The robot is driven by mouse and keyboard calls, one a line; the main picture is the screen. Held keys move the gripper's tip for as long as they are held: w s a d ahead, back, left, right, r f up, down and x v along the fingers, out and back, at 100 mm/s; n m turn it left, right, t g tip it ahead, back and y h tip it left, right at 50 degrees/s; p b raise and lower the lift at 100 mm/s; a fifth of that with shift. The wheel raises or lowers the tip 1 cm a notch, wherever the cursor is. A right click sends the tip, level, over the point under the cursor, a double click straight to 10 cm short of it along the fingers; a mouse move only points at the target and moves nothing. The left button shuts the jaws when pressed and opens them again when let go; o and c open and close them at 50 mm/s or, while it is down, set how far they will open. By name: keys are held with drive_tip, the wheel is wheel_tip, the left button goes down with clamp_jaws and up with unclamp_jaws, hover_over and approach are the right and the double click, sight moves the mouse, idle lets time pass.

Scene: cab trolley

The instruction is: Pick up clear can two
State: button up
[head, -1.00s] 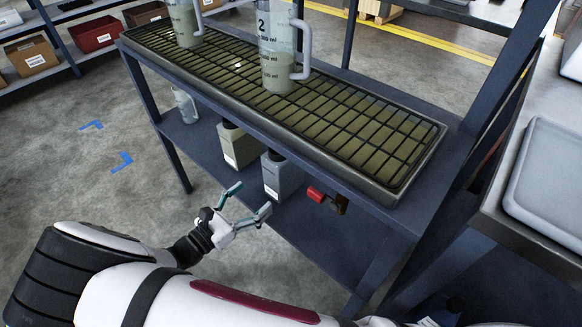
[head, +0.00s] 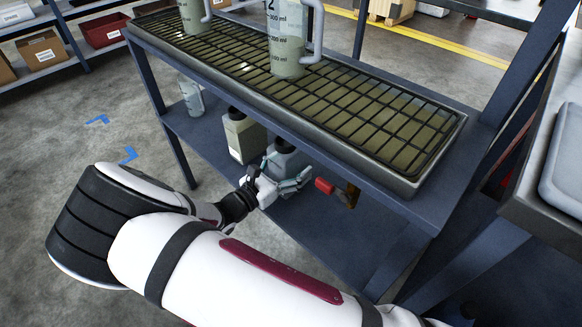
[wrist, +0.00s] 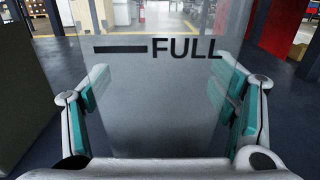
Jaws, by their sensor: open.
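A grey-blue can (head: 287,152) stands on the lower shelf, under the grated tray, and is partly hidden by my gripper. My gripper (head: 284,172) is open at this can. In the wrist view, a translucent container face (wrist: 150,110) with a black line and the word FULL lies between the open teal-padded fingers (wrist: 160,98). The fingers stand on either side of it, and contact is not clear. Another can (head: 243,137) with cream-coloured contents stands just left of it. No number shows on either can.
A grated tray (head: 445,140) overhangs the shelf and carries a jug marked 2 (head: 286,45) and another jug (head: 193,14). A small clear container (head: 190,97) stands further left on the lower shelf. A red-handled fitting (head: 324,186) hangs right of my gripper.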

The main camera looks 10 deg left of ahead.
drive_tip(key=shift+w+d, duration=0.1)
drive_tip(key=shift+c, duration=0.3)
drive_tip(key=c, duration=1.7)
drive_tip(key=shift+r, duration=0.15)
wheel_tip(320, 180, up, 10)
drive_tip(key=p, duration=0.5)
drive_tip(key=shift+r, duration=0.1)
drive_tip(key=p+v, duration=0.2)
drive_tip(key=v, duration=1.3)
idle(0.4)
